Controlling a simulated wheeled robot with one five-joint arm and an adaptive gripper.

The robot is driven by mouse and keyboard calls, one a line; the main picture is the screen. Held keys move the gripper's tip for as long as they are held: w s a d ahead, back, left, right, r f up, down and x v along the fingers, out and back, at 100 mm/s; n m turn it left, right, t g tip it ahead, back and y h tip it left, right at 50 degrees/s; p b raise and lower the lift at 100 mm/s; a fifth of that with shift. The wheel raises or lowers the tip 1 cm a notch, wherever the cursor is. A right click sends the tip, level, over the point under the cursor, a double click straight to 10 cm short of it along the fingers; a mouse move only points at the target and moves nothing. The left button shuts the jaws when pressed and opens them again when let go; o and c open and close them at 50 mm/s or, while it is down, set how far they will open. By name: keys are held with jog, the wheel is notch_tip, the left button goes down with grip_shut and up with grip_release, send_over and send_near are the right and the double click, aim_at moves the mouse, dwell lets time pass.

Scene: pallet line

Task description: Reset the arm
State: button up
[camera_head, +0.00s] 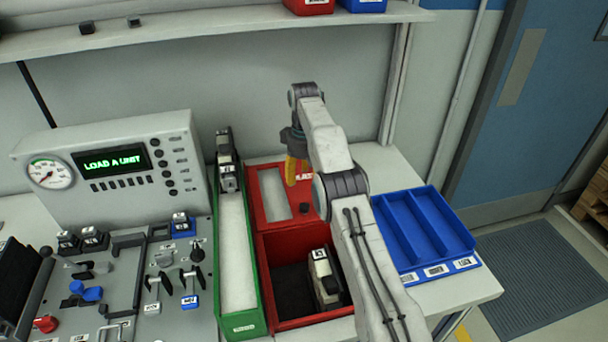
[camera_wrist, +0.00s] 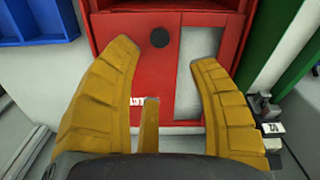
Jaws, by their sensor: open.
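My arm reaches out over the bench from the lower right of the head view. My gripper (camera_head: 297,172) hangs above the back part of the red box, pointing down. In the wrist view its yellow fingers (camera_wrist: 165,75) are spread wide apart with nothing between them. The red lid area (camera_wrist: 150,85) with a black knob and a pale window lies below the fingers. What touches the gripper's underside is not seen in the head view.
The red box (camera_head: 262,248) holds a white and black unit (camera_head: 324,278). A green tray (camera_head: 248,325) with another unit (camera_head: 227,165) at its back stands left. A blue divided tray (camera_head: 460,240) stands right. A console (camera_head: 110,200) reads "LOAD A UNIT". A shelf (camera_head: 200,28) runs behind.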

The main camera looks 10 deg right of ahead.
jog(key=s+r+m+t, duration=0.1)
jog(key=s+r, duration=0.6)
jog(key=r, duration=0.3)
jog(key=s+r+t, duration=0.1)
jog(key=s+r, duration=0.6)
jog(key=r, duration=0.2)
jog(key=s+f+m+t, duration=0.1)
jog(key=s+f, duration=0.2)
jog(key=s, duration=1)
jog(key=s+f+m+t, duration=0.1)
jog(key=s+f, duration=0.2)
jog(key=s, duration=1.1)
jog(key=shift+s+t, duration=0.15)
jog(key=shift+t, duration=0.15)
